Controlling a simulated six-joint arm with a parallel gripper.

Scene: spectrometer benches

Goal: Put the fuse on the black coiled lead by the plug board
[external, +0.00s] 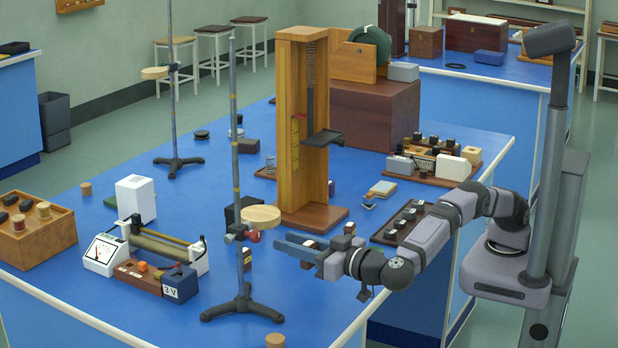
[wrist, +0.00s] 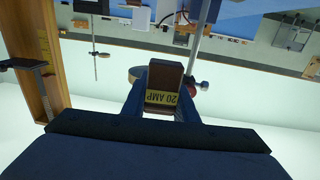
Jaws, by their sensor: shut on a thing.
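A black ring-like coil (external: 456,66) lies on the far bench, and a small dark round coil-like thing (external: 202,134) lies on the near bench. I cannot tell which is the named lead. A wooden board with black plugs (external: 435,158) stands at the right.
A clamp stand (external: 238,200) with a round wooden disc rises close to my gripper. A tall wooden frame (external: 300,130) stands behind it. Meters and boxes crowd the left; the blue bench around the small dark coil is fairly clear.

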